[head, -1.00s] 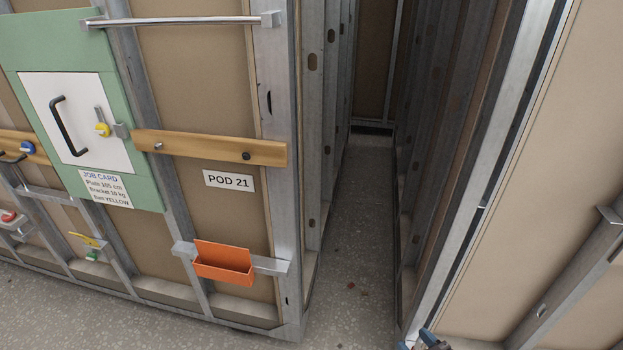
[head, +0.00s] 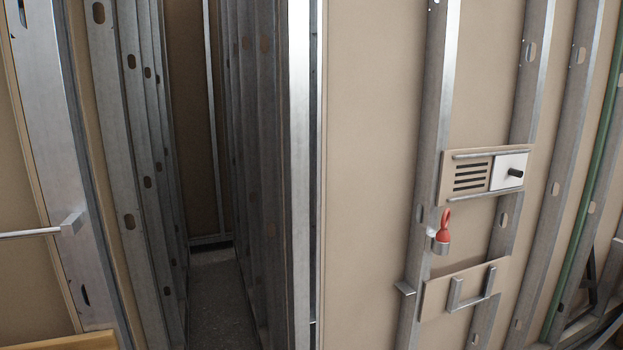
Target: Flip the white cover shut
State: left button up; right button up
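A small white square panel (head: 511,171) with a black knob (head: 515,173) is on the wall right of centre. It sits at the right end of a beige plate (head: 452,164), beside a set of dark horizontal slots (head: 469,176). Metal rails run along the plate's top and bottom edges. I cannot tell whether this panel is the white cover or whether it is hinged. Neither of my grippers is in view.
A red looped object (head: 444,228) sits in a grey metal cup (head: 440,246) below the panel. Lower down is a beige plate (head: 436,299) with a metal U-shaped bracket (head: 472,290). A narrow gap (head: 217,290) between framed walls opens at left. A green pipe (head: 588,190) runs at right.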

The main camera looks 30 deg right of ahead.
aim_at(508, 170)
jog(key=z, duration=2.15)
jog(key=i+l+u, duration=0.45)
jog(key=i+l, duration=0.2)
jog(key=i, duration=0.35)
jog(key=i+l+u, duration=0.5)
jog(key=i+l, duration=0.35)
jog(key=l, duration=0.1)
